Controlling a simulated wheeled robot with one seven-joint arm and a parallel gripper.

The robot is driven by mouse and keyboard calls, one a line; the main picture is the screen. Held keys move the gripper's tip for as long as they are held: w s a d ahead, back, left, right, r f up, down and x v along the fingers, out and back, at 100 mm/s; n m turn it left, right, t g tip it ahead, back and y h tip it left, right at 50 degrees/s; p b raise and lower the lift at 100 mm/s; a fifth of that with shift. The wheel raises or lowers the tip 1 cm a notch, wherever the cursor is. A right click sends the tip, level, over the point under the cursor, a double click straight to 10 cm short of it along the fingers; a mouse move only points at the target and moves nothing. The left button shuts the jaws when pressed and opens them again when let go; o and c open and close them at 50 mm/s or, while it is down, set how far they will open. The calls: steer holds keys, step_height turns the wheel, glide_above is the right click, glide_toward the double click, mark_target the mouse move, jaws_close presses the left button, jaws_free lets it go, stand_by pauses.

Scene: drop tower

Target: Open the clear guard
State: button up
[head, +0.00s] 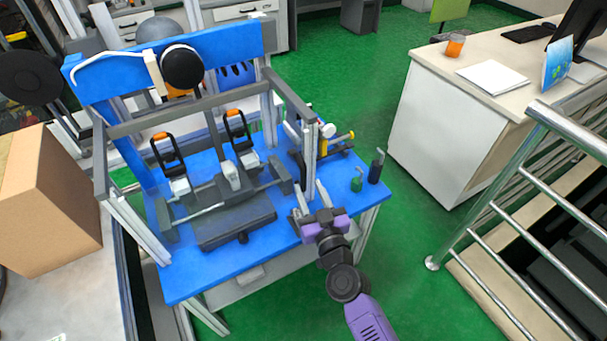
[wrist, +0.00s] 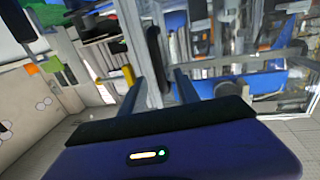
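The clear guard (head: 190,110) shows in the head view as a grey frame around the blue drop tower, with posts at its front corners. Its see-through panels are hard to make out there. In the wrist view, clear, reflecting panels fill the right side, and I cannot tell whether the guard is fully closed. The fingers also show in the wrist view (wrist: 158,88).
Inside the frame are a dark grey fixture (head: 235,215) and two orange-black clamps. Small green and dark tools (head: 376,168) stand on the blue table (head: 350,205) to the right. A cardboard box (head: 50,205) is at left, a metal railing (head: 530,180) at right. Green floor between is clear.

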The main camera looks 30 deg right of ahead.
mark_target(304, 179)
steer(key=shift+w+d, duration=0.25)
steer(key=shift+w, duration=1.1)
steer(key=shift+w+d, duration=0.25)
steer(key=shift+w, duration=1.05)
jaws_close()
steer(key=shift+p, duration=0.3)
